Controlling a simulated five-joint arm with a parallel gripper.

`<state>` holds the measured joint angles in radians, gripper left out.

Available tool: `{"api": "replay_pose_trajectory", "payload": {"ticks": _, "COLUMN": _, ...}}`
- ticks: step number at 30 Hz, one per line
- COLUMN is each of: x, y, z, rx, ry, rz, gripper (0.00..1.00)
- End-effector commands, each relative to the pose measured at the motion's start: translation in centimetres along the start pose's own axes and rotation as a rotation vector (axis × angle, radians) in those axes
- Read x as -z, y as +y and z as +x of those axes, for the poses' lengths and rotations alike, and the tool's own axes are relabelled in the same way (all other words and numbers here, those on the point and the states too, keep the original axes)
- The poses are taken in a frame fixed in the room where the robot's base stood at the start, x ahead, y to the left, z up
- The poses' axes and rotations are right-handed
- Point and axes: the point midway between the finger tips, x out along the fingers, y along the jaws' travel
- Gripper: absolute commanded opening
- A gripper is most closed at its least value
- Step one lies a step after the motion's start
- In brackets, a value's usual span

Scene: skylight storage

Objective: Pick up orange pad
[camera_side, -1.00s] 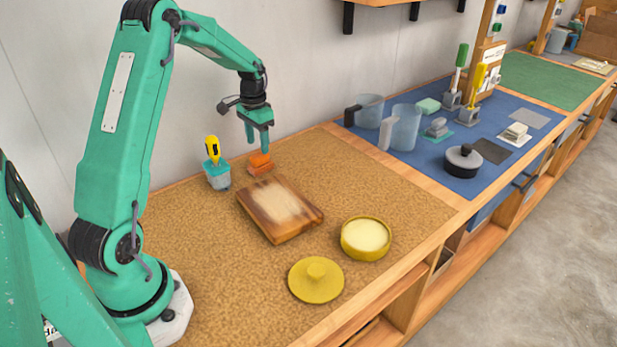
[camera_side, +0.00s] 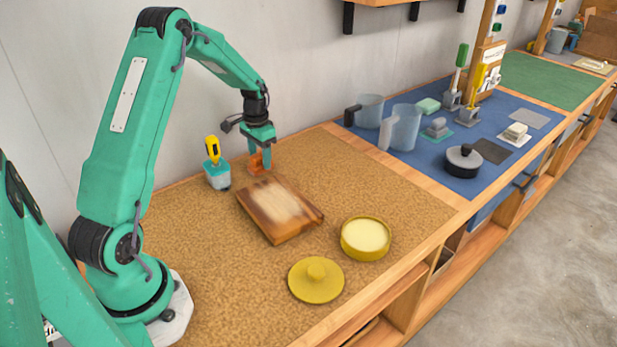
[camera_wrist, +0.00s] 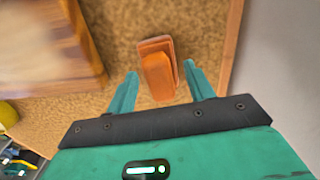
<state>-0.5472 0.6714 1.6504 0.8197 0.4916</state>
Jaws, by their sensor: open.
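The orange pad (camera_side: 256,163) sits on the brown cork surface near the wall, partly hidden by my gripper in the side view. In the wrist view the orange pad (camera_wrist: 158,68) shows a raised block on a flatter base. My gripper (camera_side: 261,160) is open and points down over the pad. In the wrist view the two teal fingers of my gripper (camera_wrist: 160,83) stand apart, one on each side of the pad's near end. I cannot tell whether either finger touches it.
A wooden board (camera_side: 279,211) lies close by the pad. A teal holder with a yellow-handled tool (camera_side: 214,163) stands to the left. A yellow bowl (camera_side: 365,239) and a yellow lid (camera_side: 315,280) lie nearer the front. The wall is close behind.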

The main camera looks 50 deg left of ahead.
Motion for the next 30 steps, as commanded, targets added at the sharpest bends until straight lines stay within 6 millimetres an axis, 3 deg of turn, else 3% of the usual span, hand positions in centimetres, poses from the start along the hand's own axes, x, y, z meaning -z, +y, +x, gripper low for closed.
{"api": "replay_pose_trajectory", "payload": {"ticks": 7, "x": 0.0, "y": 0.0, "z": 0.0, "rx": 0.0, "ry": 0.0, "rz": 0.0, "gripper": 0.53}}
{"api": "replay_pose_trajectory", "payload": {"ticks": 15, "x": 0.0, "y": 0.0, "z": 0.0, "rx": 0.0, "ry": 0.0, "rz": 0.0, "gripper": 0.04}}
{"api": "replay_pose_trajectory", "payload": {"ticks": 30, "x": 0.1, "y": 0.0, "z": -1.1, "rx": 0.001, "ry": 0.002, "rz": 0.0, "gripper": 0.04}}
